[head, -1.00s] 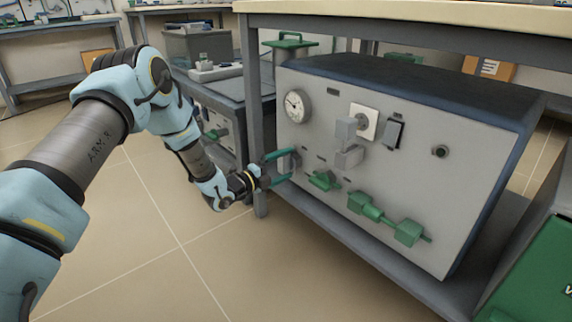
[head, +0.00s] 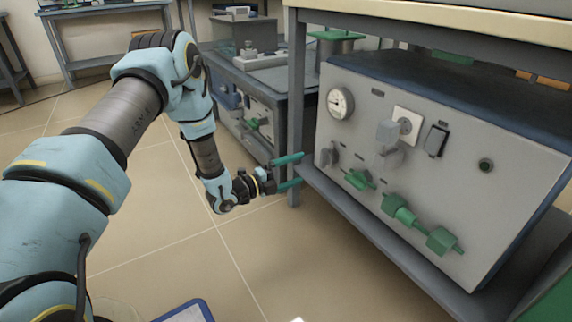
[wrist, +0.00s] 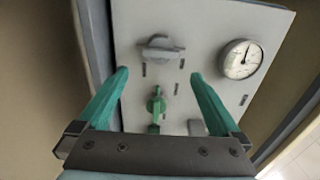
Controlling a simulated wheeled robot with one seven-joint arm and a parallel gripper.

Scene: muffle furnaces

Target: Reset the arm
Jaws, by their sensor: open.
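My gripper (head: 300,171) is open, with two teal fingers spread apart and nothing between them. In the head view it is at the left edge of the furnace unit (head: 460,205), beside the bench leg, apart from the grey knob (head: 328,155) on the front panel. The wrist view shows my gripper (wrist: 160,78) facing the panel (wrist: 200,30), with the grey knob (wrist: 160,48) and a green valve handle (wrist: 156,104) ahead, neither gripped.
The furnace sits on a bench's lower shelf (head: 400,255), with a grey leg (head: 295,110) close to my gripper. The panel bears a dial gauge (head: 340,102) and green valves (head: 400,212). A second bench (head: 262,80) stands behind.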

